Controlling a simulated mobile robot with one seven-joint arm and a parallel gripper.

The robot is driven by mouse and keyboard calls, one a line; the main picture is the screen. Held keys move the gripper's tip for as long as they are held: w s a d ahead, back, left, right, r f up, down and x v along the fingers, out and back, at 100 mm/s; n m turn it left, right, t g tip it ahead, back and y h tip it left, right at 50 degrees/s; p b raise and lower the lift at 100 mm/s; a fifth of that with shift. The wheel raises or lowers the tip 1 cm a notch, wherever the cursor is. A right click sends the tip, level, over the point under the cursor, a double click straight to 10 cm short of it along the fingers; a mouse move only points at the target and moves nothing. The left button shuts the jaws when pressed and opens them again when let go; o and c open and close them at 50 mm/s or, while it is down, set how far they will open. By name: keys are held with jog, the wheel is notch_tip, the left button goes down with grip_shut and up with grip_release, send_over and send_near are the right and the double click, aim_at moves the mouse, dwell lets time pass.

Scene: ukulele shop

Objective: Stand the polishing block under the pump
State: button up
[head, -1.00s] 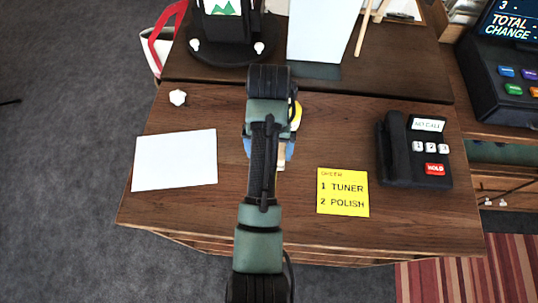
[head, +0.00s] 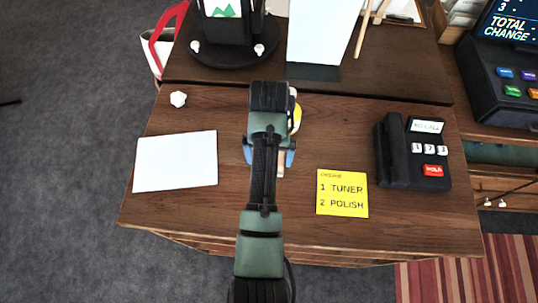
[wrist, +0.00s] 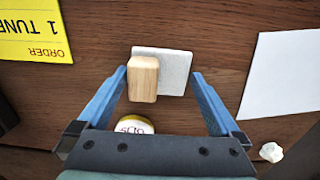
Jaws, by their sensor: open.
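A pale wooden block (wrist: 143,78) lies between the fingers of my gripper (wrist: 160,75) in the wrist view, nearer the left finger. A light grey slab (wrist: 178,72) shows beside and behind it; I cannot tell whether they are one piece, the polishing block. My gripper is open, its blue fingers apart on both sides. In the head view my arm hides most of the block, leaving a pale strip (head: 281,170). A black device with a round base (head: 215,52) stands at the back, cut by the top edge; I cannot tell if it is the pump.
A round yellow-and-white item (wrist: 132,125) is close to my gripper. A white sheet (head: 176,161), a white lump (head: 178,99), a yellow order note (head: 342,193) and a black phone (head: 413,152) lie around. A pale upright panel (head: 318,35) stands at the back.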

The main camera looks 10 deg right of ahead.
notch_tip(320, 180, up, 12)
jog(key=p, duration=0.6)
